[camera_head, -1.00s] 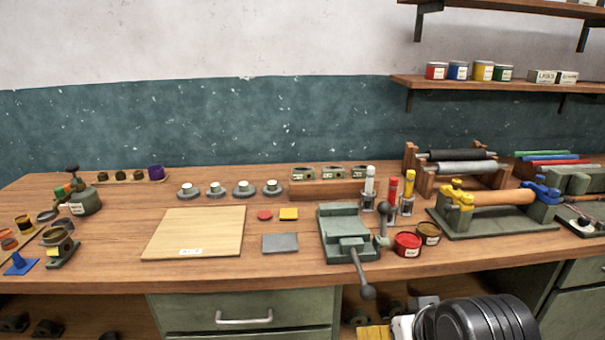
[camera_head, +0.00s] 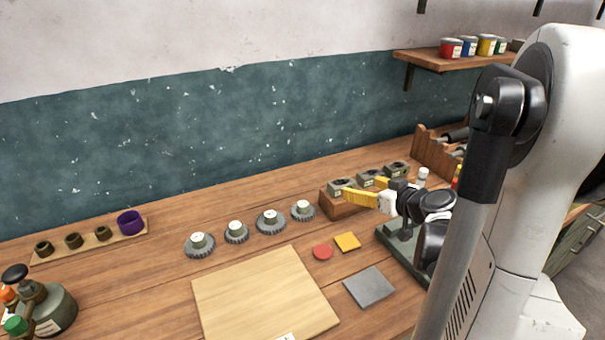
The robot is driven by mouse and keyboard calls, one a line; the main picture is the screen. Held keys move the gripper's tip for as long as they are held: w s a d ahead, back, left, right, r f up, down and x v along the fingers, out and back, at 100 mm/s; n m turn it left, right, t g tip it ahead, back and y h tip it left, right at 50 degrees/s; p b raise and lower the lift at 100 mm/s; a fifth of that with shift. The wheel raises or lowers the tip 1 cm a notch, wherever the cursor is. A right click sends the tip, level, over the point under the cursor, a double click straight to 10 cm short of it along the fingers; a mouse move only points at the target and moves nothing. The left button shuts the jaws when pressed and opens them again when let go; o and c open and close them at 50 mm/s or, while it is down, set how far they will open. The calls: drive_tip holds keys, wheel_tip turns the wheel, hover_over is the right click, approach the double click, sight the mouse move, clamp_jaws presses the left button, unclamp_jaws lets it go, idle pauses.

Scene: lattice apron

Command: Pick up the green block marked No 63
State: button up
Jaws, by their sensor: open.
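Three small green blocks with round openings on top sit in a row on a wooden stand (camera_head: 345,208) right of the middle of the bench. They are the left block (camera_head: 339,184), the middle block (camera_head: 371,177) and the right block (camera_head: 397,168). Their labels are too small to read, so I cannot tell which is No 63. My gripper (camera_head: 359,189) has yellow fingers that point left, and it is open. In this view it overlaps the front of the stand and partly hides the left and middle blocks. I cannot tell whether it touches them.
My arm covers the right side of the view and part of a green vise (camera_head: 394,236). Several grey toothed discs (camera_head: 270,223) stand left of the stand. A pale board (camera_head: 262,295), red disc (camera_head: 322,252), yellow square (camera_head: 347,242) and grey plate (camera_head: 369,287) lie in front.

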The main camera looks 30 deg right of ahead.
sight(342, 182)
drive_tip(key=b+x, duration=0.1)
drive_tip(key=x, duration=0.2)
drive_tip(key=b+x, duration=0.1)
drive_tip(key=x, duration=0.2)
drive_tip(key=b+x, duration=0.2)
drive_tip(key=x, duration=0.2)
drive_tip(key=shift+s+d+f, duration=0.1)
drive_tip(key=shift+s+f, duration=0.05)
drive_tip(key=shift+f, duration=0.15)
drive_tip(key=c, duration=1.1)
